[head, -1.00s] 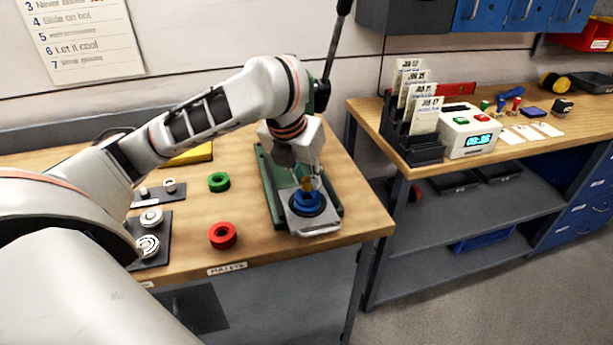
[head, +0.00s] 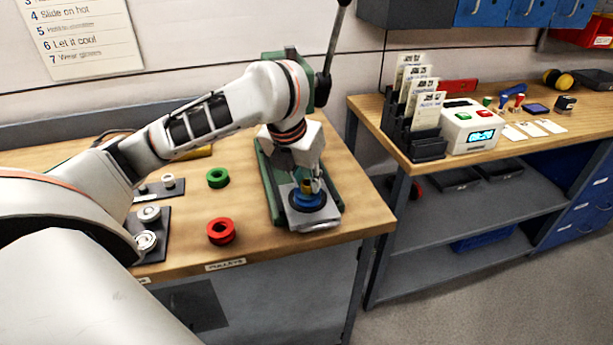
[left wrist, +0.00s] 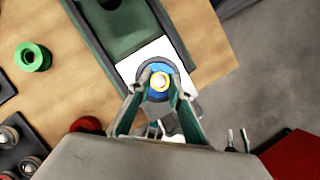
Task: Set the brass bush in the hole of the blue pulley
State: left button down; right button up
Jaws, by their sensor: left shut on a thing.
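The blue pulley (head: 307,200) lies flat on the metal plate of the green press on the wooden bench. My left gripper (head: 308,182) points down right above it and is shut on the brass bush (head: 307,187). In the left wrist view the bush (left wrist: 160,82) sits between the two fingertips (left wrist: 160,88), over the middle of the blue pulley (left wrist: 157,67). The bush looks lined up with the hole, but I cannot tell whether its lower end is inside. The hole itself is hidden. My right gripper is not in view.
The green press (head: 271,190) has an upright lever (head: 334,50) behind my wrist. A green pulley (head: 218,178) and a red pulley (head: 221,231) lie to the left. Dark trays with metal parts (head: 150,228) are further left. Bare wood surrounds the loose pulleys.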

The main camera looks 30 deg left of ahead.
pick_arm(q)
jog(key=shift+f, duration=0.2)
jog(key=c, duration=1.8)
grip_release()
jog(key=shift+o, duration=0.2)
jog(key=shift+s+r, duration=0.1)
jog(key=shift+r, duration=0.4)
jog(key=v, duration=1.1)
